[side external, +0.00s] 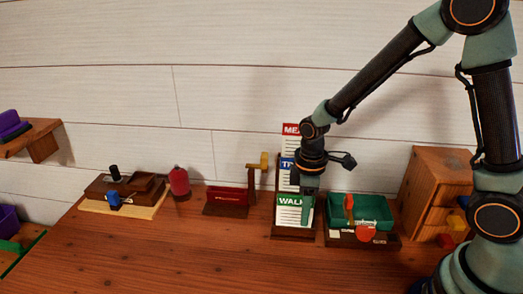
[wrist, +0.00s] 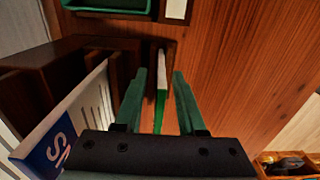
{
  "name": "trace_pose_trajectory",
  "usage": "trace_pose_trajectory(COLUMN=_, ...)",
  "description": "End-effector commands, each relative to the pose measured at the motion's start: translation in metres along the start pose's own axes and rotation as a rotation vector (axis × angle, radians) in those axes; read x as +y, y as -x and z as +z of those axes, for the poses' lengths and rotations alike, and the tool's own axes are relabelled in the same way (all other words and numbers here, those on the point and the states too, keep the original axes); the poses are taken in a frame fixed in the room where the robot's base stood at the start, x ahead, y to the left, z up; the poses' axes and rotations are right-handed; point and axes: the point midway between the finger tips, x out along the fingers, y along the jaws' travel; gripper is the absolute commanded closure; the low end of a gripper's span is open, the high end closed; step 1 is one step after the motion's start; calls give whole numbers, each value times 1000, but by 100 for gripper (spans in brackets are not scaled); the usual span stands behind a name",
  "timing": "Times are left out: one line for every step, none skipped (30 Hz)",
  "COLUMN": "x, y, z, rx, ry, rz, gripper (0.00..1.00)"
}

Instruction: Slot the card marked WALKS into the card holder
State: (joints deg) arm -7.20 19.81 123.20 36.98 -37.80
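The WALKS card (side external: 293,214), white with a green header, stands upright at the front, lowest tier of the dark wooden card holder (side external: 293,235). In the wrist view the card (wrist: 161,85) shows edge-on, white and green, between my fingers. My gripper (side external: 307,208) points down at the card. In the wrist view my gripper (wrist: 160,95) is open, with a finger on each side of the card and a visible gap on the right side. Whether the card's lower edge is fully seated is hidden.
A blue-headed card (side external: 287,172) and a red-headed card (side external: 291,140) stand in higher tiers behind. A green tray (side external: 375,209) is close on the right, a wooden cabinet (side external: 436,190) beyond it. A red box (side external: 227,197) is left. The front table (side external: 190,255) is clear.

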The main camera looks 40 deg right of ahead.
Motion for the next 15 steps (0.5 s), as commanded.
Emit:
trace_pose_trajectory(x=0, y=2, z=0, rx=1, ry=0, rz=1, gripper=61)
trace_pose_trajectory(x=0, y=4, z=0, rx=2, ry=0, rz=2, gripper=61)
trace_pose_trajectory(x=1, y=7, z=-1, rx=3, ry=0, rz=3, gripper=61)
trace_pose_trajectory(x=1, y=10, z=-1, rx=3, ry=0, rz=3, gripper=61)
trace_pose_trajectory(x=1, y=14, z=-1, rx=4, ry=0, rz=3, gripper=61)
trace_pose_trajectory(x=1, y=20, z=-1, rx=5, ry=0, rz=4, gripper=61)
trace_pose_trajectory(x=1, y=26, z=-1, rx=6, ry=0, rz=4, gripper=61)
trace_pose_trajectory(x=1, y=31, z=-1, rx=6, ry=0, rz=5, gripper=61)
trace_pose_trajectory(x=1, y=40, z=-2, rx=7, ry=0, rz=5, gripper=61)
trace_pose_trajectory(x=1, y=47, z=-2, rx=7, ry=0, rz=6, gripper=61)
trace_pose_trajectory(x=1, y=53, z=-1, rx=7, ry=0, rz=5, gripper=61)
trace_pose_trajectory(x=1, y=62, z=-1, rx=6, ry=0, rz=5, gripper=61)
trace_pose_trajectory(x=1, y=68, z=-1, rx=7, ry=0, rz=5, gripper=61)
trace_pose_trajectory(x=1, y=74, z=-1, rx=7, ry=0, rz=5, gripper=61)
trace_pose_trajectory(x=1, y=82, z=-1, rx=6, ry=0, rz=5, gripper=61)
